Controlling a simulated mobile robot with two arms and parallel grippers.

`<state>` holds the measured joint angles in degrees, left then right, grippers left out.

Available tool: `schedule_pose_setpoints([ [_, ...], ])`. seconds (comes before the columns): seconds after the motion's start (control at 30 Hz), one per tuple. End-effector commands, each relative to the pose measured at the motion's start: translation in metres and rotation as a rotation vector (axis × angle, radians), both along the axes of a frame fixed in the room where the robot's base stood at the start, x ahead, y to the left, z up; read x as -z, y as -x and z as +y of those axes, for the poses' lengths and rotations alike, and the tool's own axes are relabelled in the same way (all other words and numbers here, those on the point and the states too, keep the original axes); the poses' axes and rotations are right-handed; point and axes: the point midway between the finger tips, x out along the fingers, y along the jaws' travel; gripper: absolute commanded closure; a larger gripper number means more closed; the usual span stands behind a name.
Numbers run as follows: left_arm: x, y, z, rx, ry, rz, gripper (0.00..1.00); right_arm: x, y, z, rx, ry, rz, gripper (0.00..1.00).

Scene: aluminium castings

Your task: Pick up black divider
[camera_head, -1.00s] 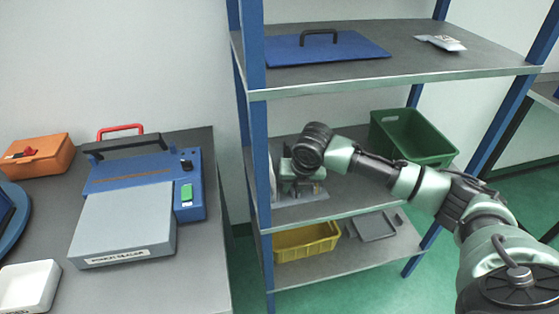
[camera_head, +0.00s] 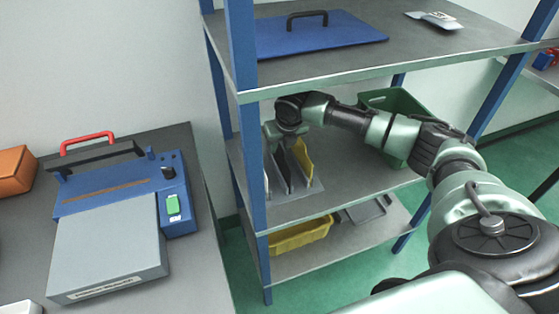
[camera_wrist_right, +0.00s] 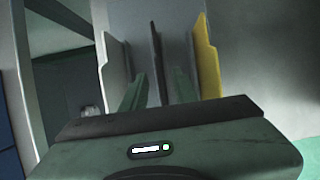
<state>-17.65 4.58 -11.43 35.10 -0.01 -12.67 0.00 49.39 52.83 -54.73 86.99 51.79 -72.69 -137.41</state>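The black divider (camera_wrist_right: 156,55) stands upright in the right wrist view, between a grey-white divider (camera_wrist_right: 116,75) on its left and a yellow divider (camera_wrist_right: 207,62) on its right. My right gripper (camera_wrist_right: 158,88) is open, its two green fingers apart with one on each side of the black divider. I cannot tell whether either finger touches it. In the head view my right gripper is above the divider rack on the middle shelf, with the yellow divider (camera_head: 303,157) showing beside it. My wrist hides the dividers' tops there. My left gripper is not in view.
A blue shelf post (camera_head: 250,150) stands close left of the dividers. A green crate (camera_head: 395,105) stands to the right on the same shelf. The upper shelf (camera_head: 340,70) is above my arm. A yellow bin (camera_head: 300,235) sits below. A blue-grey sealing machine (camera_head: 110,230) is on the left table.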

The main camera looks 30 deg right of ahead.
Motion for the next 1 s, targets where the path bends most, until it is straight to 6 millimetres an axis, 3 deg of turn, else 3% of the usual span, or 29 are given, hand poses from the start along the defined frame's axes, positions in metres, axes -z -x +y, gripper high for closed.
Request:
schedule_pose_setpoints([
  [0.2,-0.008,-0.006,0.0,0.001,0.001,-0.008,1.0,0.03,-0.01,-0.002,0.002,-0.001,0.003,0.71],
  [0.5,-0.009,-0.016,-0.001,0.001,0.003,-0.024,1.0,0.037,-0.012,-0.003,0.0,0.001,0.001,0.71],
  [0.53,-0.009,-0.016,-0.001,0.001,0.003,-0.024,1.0,0.037,-0.012,-0.003,0.0,0.001,0.0,0.74],
  [0.63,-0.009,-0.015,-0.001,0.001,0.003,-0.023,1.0,0.037,-0.012,-0.003,0.0,0.001,0.0,1.0],
  [1.0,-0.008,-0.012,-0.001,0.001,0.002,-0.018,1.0,0.037,-0.013,-0.003,0.0,0.001,0.0,1.0],
])
